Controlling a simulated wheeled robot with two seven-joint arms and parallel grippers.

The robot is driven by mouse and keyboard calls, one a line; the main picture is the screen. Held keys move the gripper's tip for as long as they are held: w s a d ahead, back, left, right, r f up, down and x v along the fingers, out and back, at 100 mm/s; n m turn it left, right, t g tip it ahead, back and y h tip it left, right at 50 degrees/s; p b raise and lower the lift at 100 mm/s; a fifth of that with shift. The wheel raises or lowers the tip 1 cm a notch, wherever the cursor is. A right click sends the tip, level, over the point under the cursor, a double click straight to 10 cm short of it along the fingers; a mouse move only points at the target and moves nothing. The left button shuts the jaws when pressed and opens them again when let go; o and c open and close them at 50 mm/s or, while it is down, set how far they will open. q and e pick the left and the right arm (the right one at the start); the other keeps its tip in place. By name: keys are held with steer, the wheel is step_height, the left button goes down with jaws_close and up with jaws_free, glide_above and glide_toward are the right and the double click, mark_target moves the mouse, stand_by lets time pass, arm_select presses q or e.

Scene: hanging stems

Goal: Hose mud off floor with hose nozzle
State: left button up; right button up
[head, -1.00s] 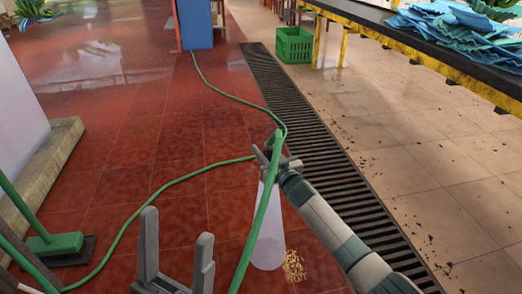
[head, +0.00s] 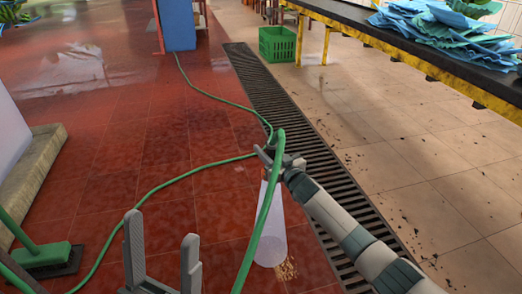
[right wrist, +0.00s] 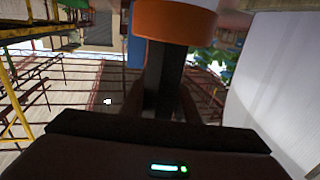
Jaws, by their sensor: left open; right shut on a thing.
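My right gripper (head: 272,158) is shut on the hose nozzle, which is mostly hidden by the gripper and hose in the head view. Its orange part (right wrist: 175,18) shows between my dark fingers in the right wrist view. The green hose (head: 262,215) runs from it, looping over the red floor. A pale, translucent water jet (head: 272,240) points down from the nozzle and its lower end overlaps the brown mud patch (head: 288,271), partly hiding it. My left gripper (head: 160,255) is open and empty above the red tiles at the bottom.
A dark drain grate (head: 262,90) runs beside the jet. Dark specks lie on the beige tiles to its right. A green crate (head: 278,44) stands by the yellow-framed conveyor (head: 430,70). A green broom (head: 40,255) and a stone curb (head: 35,170) are at left.

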steer(key=shift+w+d, duration=0.3)
steer(key=shift+d, duration=0.6)
stand_by(0.4)
